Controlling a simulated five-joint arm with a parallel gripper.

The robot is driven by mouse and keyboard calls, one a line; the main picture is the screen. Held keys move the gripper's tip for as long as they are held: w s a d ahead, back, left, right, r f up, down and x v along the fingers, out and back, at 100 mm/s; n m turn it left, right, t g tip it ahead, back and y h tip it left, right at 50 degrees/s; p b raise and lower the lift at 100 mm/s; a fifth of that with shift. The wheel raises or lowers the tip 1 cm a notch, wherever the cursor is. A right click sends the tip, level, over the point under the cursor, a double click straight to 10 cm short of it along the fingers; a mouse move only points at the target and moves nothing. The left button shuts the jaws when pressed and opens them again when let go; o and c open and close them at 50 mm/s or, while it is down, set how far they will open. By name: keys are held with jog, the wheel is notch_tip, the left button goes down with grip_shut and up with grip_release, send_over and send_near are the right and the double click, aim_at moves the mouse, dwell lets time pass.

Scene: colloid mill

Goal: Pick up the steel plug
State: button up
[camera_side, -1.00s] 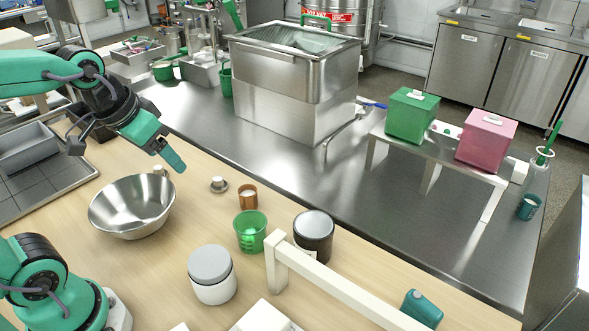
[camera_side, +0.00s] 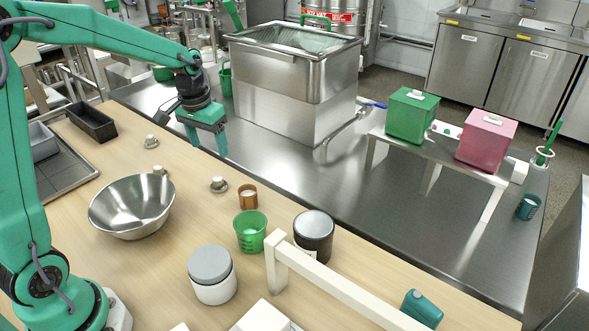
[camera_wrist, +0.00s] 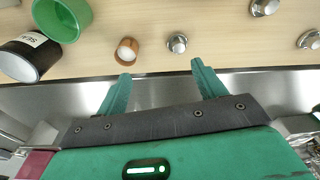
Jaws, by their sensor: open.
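Three small steel pieces, each a knob on a round base, stand on the wooden table; I cannot tell which is named the steel plug. One (camera_side: 219,185) is beside a copper cup, another (camera_side: 158,170) is behind the steel bowl, and the third (camera_side: 151,142) is farther back. In the wrist view the first (camera_wrist: 176,43) lies just beyond my fingertips, and the other two (camera_wrist: 263,7) (camera_wrist: 309,39) are at the right. My gripper (camera_side: 207,146) is open and empty, raised near the table's far edge; its fingers also show in the wrist view (camera_wrist: 161,70).
The copper cup (camera_side: 248,196), green beaker (camera_side: 250,238) and dark jar (camera_side: 314,236) stand right of the nearest piece. The steel bowl (camera_side: 132,205) is at left. A large steel tank (camera_side: 290,90) stands behind my gripper. A white rail (camera_side: 335,280) crosses the front.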

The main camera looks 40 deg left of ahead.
jog(key=g, duration=0.1)
send_over(218, 178)
jog(key=shift+n, duration=0.3)
notch_tip(218, 178, down, 9)
jog(key=shift+d+r, duration=0.15)
jog(key=shift+r, duration=0.05)
jog(key=shift+f, duration=3.9)
jog(key=c, duration=1.1)
jog(key=shift+r, duration=0.2)
jog(key=shift+r, duration=0.55)
notch_tip(218, 178, up, 3)
jog(key=shift+s+d+r, duration=0.1)
jog(key=shift+d, duration=0.05)
jog(key=s+d+r, duration=0.1)
jog(key=d+r, duration=0.1)
jog(key=d, duration=0.1)
jog(key=s+d+r, duration=0.1)
jog(key=d+r, duration=0.1)
jog(key=d, duration=0.2)
jog(key=s+d+r, duration=0.1)
jog(key=d+r, duration=0.1)
jog(key=d, duration=0.1)
jog(key=shift+d+r, duration=0.2)
jog(key=shift+d, duration=0.15)
jog(key=shift+w, duration=0.1)
